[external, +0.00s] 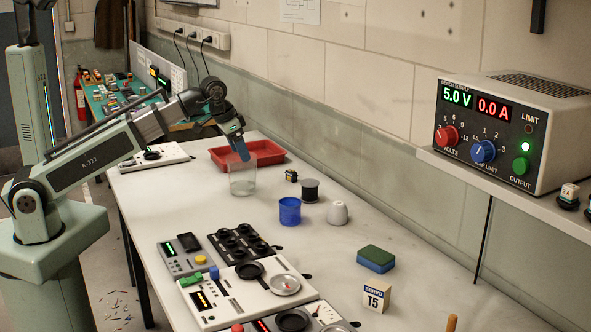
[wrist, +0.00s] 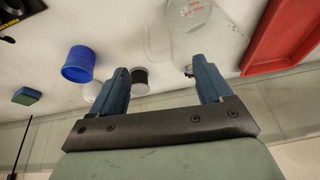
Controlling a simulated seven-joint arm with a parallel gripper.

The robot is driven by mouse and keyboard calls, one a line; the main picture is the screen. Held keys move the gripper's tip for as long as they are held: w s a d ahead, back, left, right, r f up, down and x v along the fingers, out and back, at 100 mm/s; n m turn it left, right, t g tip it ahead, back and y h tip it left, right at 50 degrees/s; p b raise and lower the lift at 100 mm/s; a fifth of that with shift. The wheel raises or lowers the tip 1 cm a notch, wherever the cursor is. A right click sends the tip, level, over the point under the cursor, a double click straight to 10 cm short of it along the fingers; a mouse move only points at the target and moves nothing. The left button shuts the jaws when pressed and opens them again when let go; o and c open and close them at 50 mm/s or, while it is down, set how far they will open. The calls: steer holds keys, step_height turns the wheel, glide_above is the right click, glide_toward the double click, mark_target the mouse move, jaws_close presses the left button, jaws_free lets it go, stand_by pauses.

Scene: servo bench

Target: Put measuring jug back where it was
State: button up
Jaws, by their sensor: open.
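The measuring jug, a clear see-through vessel (external: 242,181), stands upright on the white bench in front of the red tray. In the wrist view the jug (wrist: 196,22) shows red markings and lies beyond my fingers, towards the upper right. My gripper (external: 239,152) is at the jug's rim height or just above it in the external view, tilted downward. In the wrist view its two blue fingers (wrist: 165,80) are apart with nothing held between them. The right finger overlaps the jug's near edge; I cannot tell whether they touch.
The red tray (external: 267,149) is close behind the jug. A blue cup (external: 290,211), a dark spool (external: 309,190), a white cup (external: 337,213) and a green-blue sponge (external: 376,257) stand to the right. Control panels (external: 237,295) fill the front edge. Bare bench lies between.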

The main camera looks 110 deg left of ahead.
steer(key=shift+v, duration=2)
